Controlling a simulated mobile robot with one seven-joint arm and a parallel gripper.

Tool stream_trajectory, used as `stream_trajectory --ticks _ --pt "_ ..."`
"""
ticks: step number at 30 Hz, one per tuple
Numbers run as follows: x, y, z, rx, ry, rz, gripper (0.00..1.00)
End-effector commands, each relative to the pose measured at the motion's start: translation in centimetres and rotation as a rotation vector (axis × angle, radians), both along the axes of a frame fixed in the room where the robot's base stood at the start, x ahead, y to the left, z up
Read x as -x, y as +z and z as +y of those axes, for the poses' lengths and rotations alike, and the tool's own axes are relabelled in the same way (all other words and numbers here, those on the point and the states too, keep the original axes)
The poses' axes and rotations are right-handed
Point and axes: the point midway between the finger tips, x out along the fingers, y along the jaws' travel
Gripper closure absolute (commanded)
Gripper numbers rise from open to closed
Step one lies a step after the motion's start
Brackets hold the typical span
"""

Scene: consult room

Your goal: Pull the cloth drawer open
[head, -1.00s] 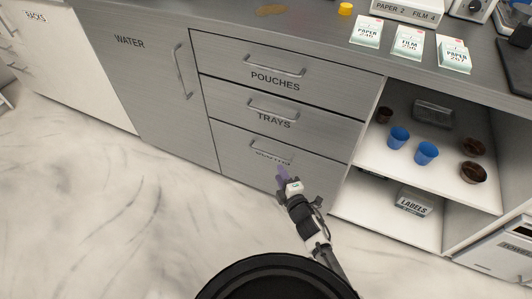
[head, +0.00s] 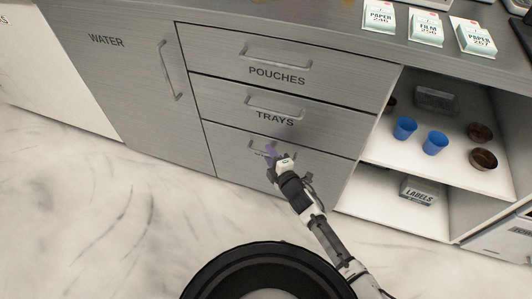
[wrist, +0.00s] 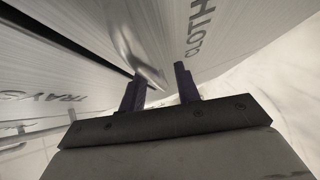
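The cloth drawer (head: 225,150) is the bottom of a stack of grey drawers and looks shut in the head view. In the wrist view its front (wrist: 215,55) shows the word CLOTH. Its bar handle (wrist: 138,58) reaches down between my two purple fingers. My gripper (head: 270,154) is at this handle in the head view and hides most of it and the label. In the wrist view my gripper (wrist: 160,88) is open, with a finger on each side of the handle and gaps between. I cannot tell whether either finger touches it.
The trays drawer (head: 230,105) and pouches drawer (head: 225,55) above are shut. The water cupboard door (head: 120,85) is at left. An open shelf with blue cups (head: 404,128) and a labels box (head: 418,190) is at right. Pale floor (head: 90,220) in front is clear.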

Motion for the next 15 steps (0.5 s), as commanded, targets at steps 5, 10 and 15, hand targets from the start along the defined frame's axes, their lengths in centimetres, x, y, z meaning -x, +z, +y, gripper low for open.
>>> stream_trajectory --ticks 5,10,15 --pt "-0.17 -0.06 -0.09 0.0 -0.001 0.0 0.68" --pt "-0.19 -0.03 -0.08 0.0 -0.001 0.0 0.68" --pt "-0.18 -0.04 -0.07 0.0 -0.001 0.0 0.82"
